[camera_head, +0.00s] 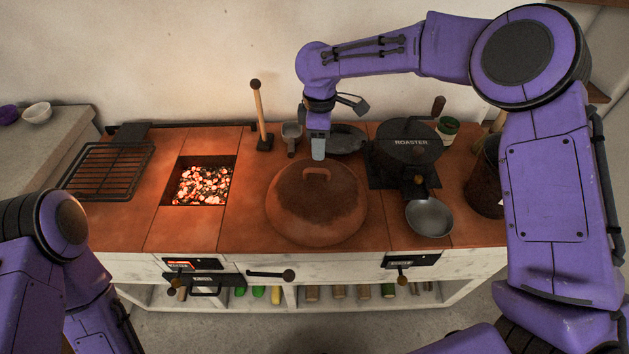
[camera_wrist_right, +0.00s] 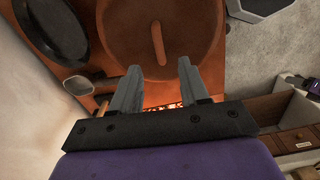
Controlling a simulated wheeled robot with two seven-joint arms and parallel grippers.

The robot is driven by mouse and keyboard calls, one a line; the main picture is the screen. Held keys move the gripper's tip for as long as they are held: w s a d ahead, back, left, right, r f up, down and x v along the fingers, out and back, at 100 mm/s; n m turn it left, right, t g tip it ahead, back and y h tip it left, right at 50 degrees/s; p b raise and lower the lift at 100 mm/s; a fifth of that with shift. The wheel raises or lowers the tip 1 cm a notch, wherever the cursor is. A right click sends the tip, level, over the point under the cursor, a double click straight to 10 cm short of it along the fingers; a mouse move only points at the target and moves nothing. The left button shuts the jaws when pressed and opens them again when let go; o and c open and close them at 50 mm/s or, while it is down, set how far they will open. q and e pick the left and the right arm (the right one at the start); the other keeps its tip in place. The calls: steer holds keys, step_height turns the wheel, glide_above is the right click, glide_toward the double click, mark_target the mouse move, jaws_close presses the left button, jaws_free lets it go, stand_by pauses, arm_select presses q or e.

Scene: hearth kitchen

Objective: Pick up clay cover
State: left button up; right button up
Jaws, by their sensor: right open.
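The clay cover (camera_head: 318,212) is a round reddish-brown dome with a loop handle (camera_head: 317,174) on top. It sits on the tiled counter right of the glowing coals. It also shows at the top of the right wrist view, with its handle (camera_wrist_right: 158,44) just beyond my fingertips. My right gripper (camera_head: 318,150) is above the back of the cover, near the handle. In the right wrist view its two fingers (camera_wrist_right: 160,78) are apart with nothing between them. My left arm shows at the lower left, but its gripper is out of view.
A black roaster (camera_head: 408,142) and a metal bowl (camera_head: 429,217) stand right of the cover. A dark pan (camera_head: 346,138) and a grey cup (camera_head: 292,133) are behind it. The coal pit (camera_head: 202,184) glows left, beside a grill rack (camera_head: 108,170).

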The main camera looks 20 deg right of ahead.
mark_target(317, 169)
steer(key=f+p, duration=0.1)
steer(key=f, duration=0.7)
steer(key=shift+w+a+f+p, duration=0.1)
steer(key=shift+w+a+p, duration=0.1)
steer(key=shift+p, duration=0.15)
jaws_close()
stand_by(0.9)
